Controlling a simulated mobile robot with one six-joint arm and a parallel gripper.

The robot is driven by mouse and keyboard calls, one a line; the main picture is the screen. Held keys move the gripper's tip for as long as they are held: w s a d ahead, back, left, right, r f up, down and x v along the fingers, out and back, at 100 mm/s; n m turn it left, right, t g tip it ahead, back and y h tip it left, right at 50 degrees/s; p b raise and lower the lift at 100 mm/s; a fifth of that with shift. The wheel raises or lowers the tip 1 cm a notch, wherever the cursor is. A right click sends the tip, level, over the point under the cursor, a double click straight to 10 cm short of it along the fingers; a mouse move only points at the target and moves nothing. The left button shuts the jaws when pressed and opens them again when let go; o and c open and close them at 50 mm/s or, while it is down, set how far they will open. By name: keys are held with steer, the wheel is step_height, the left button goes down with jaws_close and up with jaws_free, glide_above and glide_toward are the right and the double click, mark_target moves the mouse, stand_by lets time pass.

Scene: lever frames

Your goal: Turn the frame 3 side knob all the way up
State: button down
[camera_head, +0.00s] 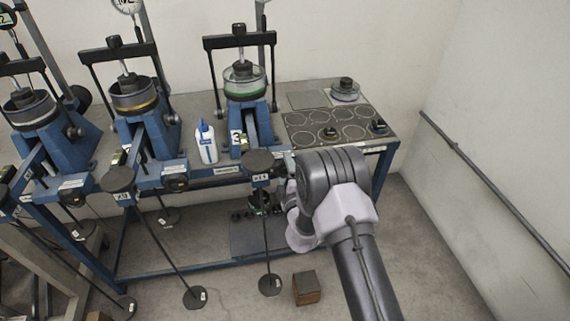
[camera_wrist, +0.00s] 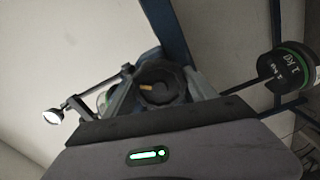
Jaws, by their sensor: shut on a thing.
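Frame 3 (camera_head: 245,132) is the rightmost blue lever frame on the bench, with a white 3 label and a green-banded dish on top. Its side knob is hidden behind my arm in the head view. In the wrist view a dark round knob (camera_wrist: 157,84) with a small yellow mark sits between the fingers of my gripper (camera_wrist: 160,94). The gripper is shut on it from the sides. My gripper's fingers are hidden in the head view, and I cannot read how far the knob is turned.
A hanging weight (camera_wrist: 288,68) is close on the right in the wrist view. Long hangers, one with a base plate (camera_head: 270,285), stand before the bench. A white bottle (camera_head: 206,143) stands left of frame 3. A wooden block (camera_head: 306,288) is on the floor.

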steer(key=shift+r+m, duration=0.25)
steer(key=shift+m, duration=0.75)
steer(key=c, duration=0.6)
jaws_free()
steer(key=shift+w+f, duration=0.15)
steer(key=shift+o, duration=1)
steer(key=shift+f, duration=0.1)
steer(key=p+v, duration=0.1)
steer(key=v, duration=0.5)
